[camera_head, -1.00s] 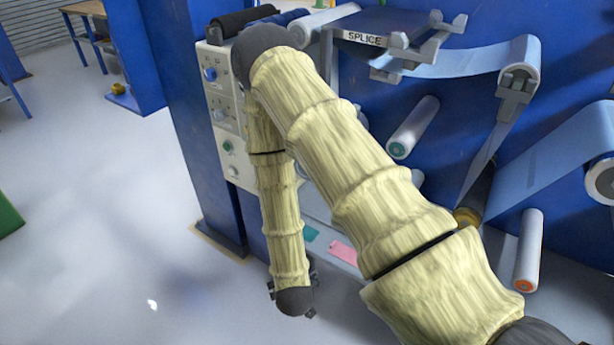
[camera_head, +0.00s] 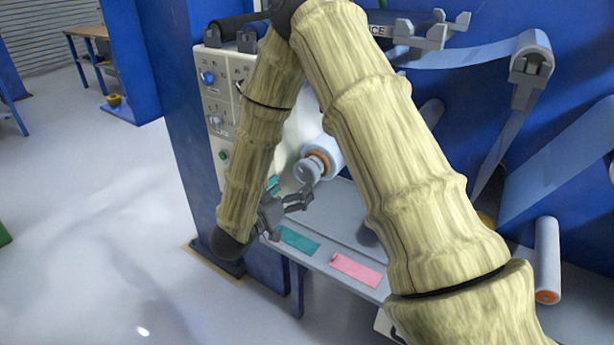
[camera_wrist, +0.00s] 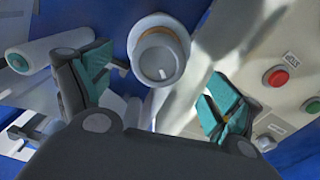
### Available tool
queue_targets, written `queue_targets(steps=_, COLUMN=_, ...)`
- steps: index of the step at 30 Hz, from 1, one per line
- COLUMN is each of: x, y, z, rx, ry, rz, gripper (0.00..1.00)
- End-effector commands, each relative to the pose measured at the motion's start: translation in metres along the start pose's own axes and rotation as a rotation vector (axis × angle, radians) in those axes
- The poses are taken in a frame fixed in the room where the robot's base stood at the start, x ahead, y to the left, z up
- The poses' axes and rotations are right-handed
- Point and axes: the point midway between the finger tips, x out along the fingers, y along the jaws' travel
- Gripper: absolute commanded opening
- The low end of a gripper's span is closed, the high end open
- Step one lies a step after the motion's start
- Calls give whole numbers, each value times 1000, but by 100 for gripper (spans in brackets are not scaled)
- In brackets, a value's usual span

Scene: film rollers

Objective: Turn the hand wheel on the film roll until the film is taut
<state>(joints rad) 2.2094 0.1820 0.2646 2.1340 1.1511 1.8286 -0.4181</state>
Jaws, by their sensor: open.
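In the head view, a pale film roll (camera_head: 326,152) sticks out of the blue machine, with a grey hand wheel (camera_head: 307,171) on its near end. The wrist view shows the round hand wheel (camera_wrist: 158,60) end-on, between and beyond my spread fingers. My gripper (camera_head: 290,192) is open and empty, just below and left of the wheel in the head view. Its teal-padded fingers also show in the wrist view (camera_wrist: 160,68). I see no contact with the wheel. A pale, shiny web (camera_head: 299,125) lies beside the roll; I cannot tell how taut it is.
A control panel (camera_head: 217,110) with knobs and buttons stands left of the roll; its red button (camera_wrist: 276,77) is at right in the wrist view. A grey shelf below holds a teal card (camera_head: 298,241) and a pink card (camera_head: 357,270). Open floor lies left.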

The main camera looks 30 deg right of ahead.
Motion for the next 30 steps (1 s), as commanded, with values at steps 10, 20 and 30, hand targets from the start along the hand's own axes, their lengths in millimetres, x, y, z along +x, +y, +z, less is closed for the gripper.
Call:
queue_targets(steps=10, x=56, y=1, z=1, rx=2, ry=-3, rz=1, gripper=91)
queue_targets(steps=20, x=77, y=0, z=1, rx=1, ry=-1, rz=-1, gripper=91)
queue_targets(steps=30, x=77, y=0, z=1, rx=0, ry=-1, rz=-2, gripper=76)
